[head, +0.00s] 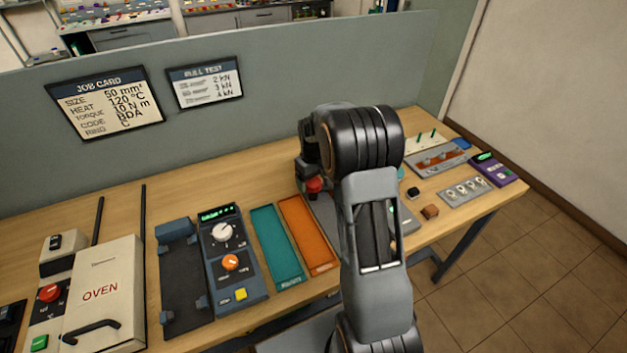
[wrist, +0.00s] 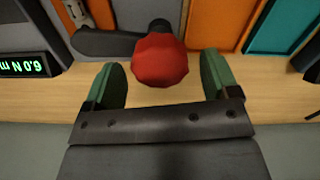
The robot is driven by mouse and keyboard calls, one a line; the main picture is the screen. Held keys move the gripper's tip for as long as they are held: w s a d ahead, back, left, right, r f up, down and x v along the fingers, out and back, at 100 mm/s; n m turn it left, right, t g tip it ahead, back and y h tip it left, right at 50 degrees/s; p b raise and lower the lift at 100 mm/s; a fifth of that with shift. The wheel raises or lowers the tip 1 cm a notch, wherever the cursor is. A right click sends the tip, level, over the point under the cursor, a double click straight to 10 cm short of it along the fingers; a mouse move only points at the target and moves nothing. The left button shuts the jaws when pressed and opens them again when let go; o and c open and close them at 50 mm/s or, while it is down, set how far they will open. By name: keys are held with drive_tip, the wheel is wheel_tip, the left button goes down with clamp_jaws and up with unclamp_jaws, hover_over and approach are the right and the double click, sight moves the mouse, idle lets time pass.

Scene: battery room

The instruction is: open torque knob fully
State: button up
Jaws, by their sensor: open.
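The red knob (wrist: 160,60) sits at the end of a dark bar in the wrist view, and the bar runs off to the left. In the head view the red knob (head: 314,185) shows just left of my arm. My gripper (wrist: 163,68) is open, with one green fingertip on each side of the knob. A gap shows between each finger and the knob. A display (wrist: 22,66) at the left of the wrist view reads 6.0 N m, upside down. My arm hides much of the knob's device in the head view.
Teal (head: 275,245) and orange (head: 308,235) trays lie left of the device. Further left are a control box with dials (head: 230,262) and an oven (head: 103,292). A job card (head: 104,101) on the partition lists torque 10 N m. Small parts lie to the right.

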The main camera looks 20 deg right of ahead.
drive_tip(key=shift+f, duration=0.35)
drive_tip(key=c, duration=1.3)
